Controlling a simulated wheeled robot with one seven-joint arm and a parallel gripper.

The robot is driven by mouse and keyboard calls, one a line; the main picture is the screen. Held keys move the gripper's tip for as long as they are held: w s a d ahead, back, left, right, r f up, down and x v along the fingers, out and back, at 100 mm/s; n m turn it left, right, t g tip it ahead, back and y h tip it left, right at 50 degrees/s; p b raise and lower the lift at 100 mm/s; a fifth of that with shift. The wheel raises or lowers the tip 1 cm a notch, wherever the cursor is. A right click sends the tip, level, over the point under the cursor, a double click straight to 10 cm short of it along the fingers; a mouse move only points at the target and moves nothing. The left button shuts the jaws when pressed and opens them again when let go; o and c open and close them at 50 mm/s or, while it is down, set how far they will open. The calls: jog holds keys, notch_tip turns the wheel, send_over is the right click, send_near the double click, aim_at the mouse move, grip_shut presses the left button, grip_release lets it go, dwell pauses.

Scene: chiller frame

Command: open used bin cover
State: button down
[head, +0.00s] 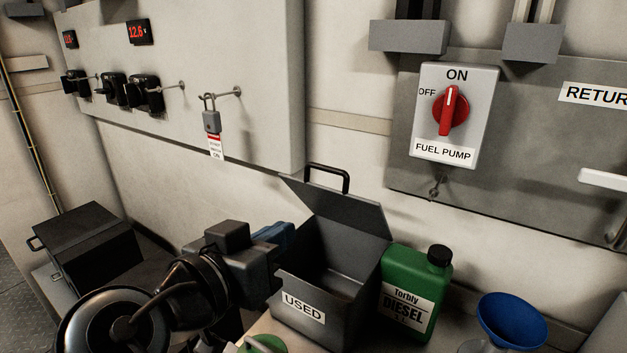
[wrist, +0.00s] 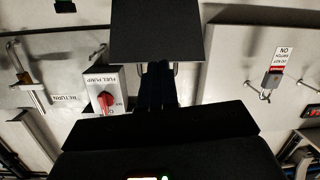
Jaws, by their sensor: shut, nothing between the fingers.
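The grey bin labelled USED (head: 302,306) stands on the counter in the head view. Its cover (head: 345,213) is raised and leans back toward the wall, with the black handle (head: 328,178) at its top edge. The open inside of the bin shows. My gripper (head: 278,236) is at the bin's left side, below the handle and apart from it; its fingertips are partly hidden. In the wrist view, my gripper (wrist: 157,78) is shut and empty, in front of a dark square panel (wrist: 156,30), which looks like the cover.
A green diesel can (head: 413,292) stands close to the bin's right side, with a blue funnel (head: 511,322) farther right. A black box (head: 85,250) sits at the left. The fuel pump switch (head: 453,115) and a hanging padlock (head: 211,121) are on the wall above.

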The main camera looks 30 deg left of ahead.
aim_at(324, 168)
jog(key=s+r+m+t+h, duration=0.1)
jog(key=s+r+m+t, duration=0.2)
jog(key=s, duration=0.2)
jog(key=w+p, duration=0.1)
jog(key=w, duration=0.3)
jog(key=w+r+p, duration=0.1)
jog(key=w, duration=0.3)
jog(key=w+p, duration=0.1)
jog(key=w, duration=0.4)
jog(key=shift+d+r, duration=0.15)
jog(key=shift+r, duration=0.05)
jog(key=shift+w+p, duration=0.3)
jog(key=shift+w, duration=0.3)
jog(key=shift+w+r, duration=0.1)
jog(key=w+r+g+b, duration=0.1)
jog(key=w+r, duration=0.2)
jog(key=w, duration=0.4)
jog(key=shift+w+d+r+g+b, duration=0.15)
jog(key=shift+d+r+g+b, duration=0.15)
jog(key=shift+d+r+b, duration=0.1)
